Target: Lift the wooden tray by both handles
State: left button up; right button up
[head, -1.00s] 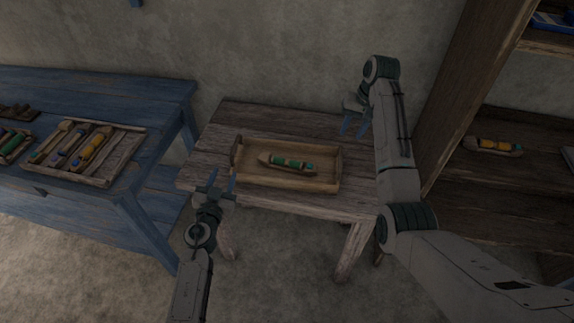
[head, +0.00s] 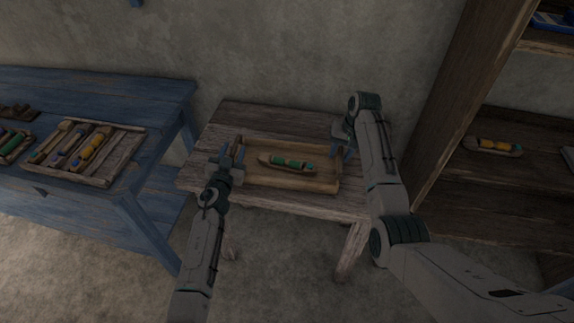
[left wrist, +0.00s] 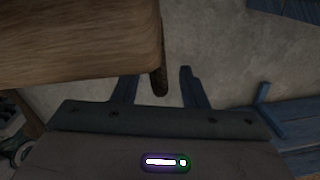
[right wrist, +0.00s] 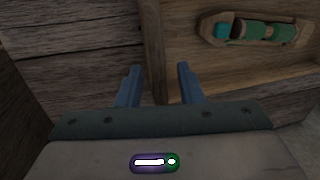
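The wooden tray (head: 290,184) stands on the small wooden table, with a shuttle (head: 288,163) wound in green thread lying in it. My left gripper (head: 231,150) is open at the tray's left end. In the left wrist view, a brown wooden end (left wrist: 158,72) shows between its parted fingers. My right gripper (head: 343,152) is open at the tray's right end. In the right wrist view, its fingers lie to either side of the tray's end wall (right wrist: 153,45), with the shuttle (right wrist: 258,31) beyond. Contact with the handles cannot be told.
The wooden table (head: 268,117) has bare room behind the tray. A blue bench (head: 150,95) on the left holds another tray (head: 118,165) of shuttles.

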pick_arm(q)
grip_shut()
pick_arm(e)
grip_shut()
pick_arm(q)
jog(key=shift+r, duration=0.2)
pick_arm(e)
jog(key=shift+r, duration=0.2)
